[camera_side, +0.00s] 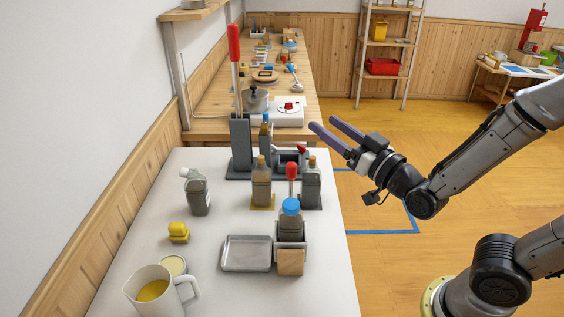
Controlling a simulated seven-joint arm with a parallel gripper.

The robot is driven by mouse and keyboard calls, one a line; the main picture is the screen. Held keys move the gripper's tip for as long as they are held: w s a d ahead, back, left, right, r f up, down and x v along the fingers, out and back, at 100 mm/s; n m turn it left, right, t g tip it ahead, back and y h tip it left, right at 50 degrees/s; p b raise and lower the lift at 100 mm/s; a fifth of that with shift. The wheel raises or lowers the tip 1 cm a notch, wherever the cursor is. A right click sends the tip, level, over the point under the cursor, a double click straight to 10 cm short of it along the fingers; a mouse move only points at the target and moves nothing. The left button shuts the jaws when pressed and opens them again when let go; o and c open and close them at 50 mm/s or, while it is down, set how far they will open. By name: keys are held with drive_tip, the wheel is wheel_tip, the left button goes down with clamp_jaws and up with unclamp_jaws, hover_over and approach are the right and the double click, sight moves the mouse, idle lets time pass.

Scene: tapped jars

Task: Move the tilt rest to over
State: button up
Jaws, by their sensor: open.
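A grey cradle (291,240) near the front of the white table holds a dark jar with a blue cap (291,206). A red-knobbed lever (291,171) shows just behind the blue cap. A wooden block (290,262) is at the cradle's front. I take this cradle to be the tilt rest, but cannot be sure. A dark grey stand (241,143) with a tall red-gripped lever (233,58) stands at the table's far end. My gripper (322,124) is open and empty, in the air right of that stand, with its purple fingers pointing up and left.
A metal tray (247,254) lies left of the cradle. White tabletop is bare between the clear bottle and the tray.

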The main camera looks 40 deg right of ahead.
sight(287, 165)
drive_tip(key=s+a+f+n+g+y, duration=0.1)
drive_tip(key=s+f, duration=0.1)
drive_tip(key=f, duration=0.4)
drive_tip(key=s+a+f+n+g+y, duration=0.1)
drive_tip(key=a+f, duration=0.1)
drive_tip(key=f, duration=0.4)
drive_tip(key=w, duration=1.3)
drive_tip(key=shift+w+f, duration=0.1)
drive_tip(key=shift+w, duration=0.3)
clamp_jaws()
